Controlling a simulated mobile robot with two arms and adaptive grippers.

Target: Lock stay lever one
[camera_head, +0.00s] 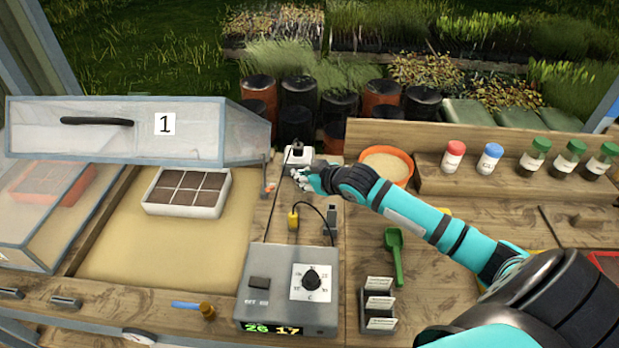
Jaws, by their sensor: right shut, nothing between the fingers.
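The clear lid marked 1 (107,128) stands raised over the sand-filled propagator bed. A small stay lever (268,187) with an orange-red part sits at the bed's right edge, below the right end of the lid. My right gripper (297,174) is shut and empty, just right of the lever and apart from it in the picture. Whether the lever is locked is too small to tell. My left gripper is not in view.
A white plug socket (298,155) is right behind the gripper. A grey control box (288,290) with a yellow plug (293,219) and cable stands in front. A seed tray (188,192) sits in the bed. An orange pot (388,166) and green scoop (394,255) are on the right.

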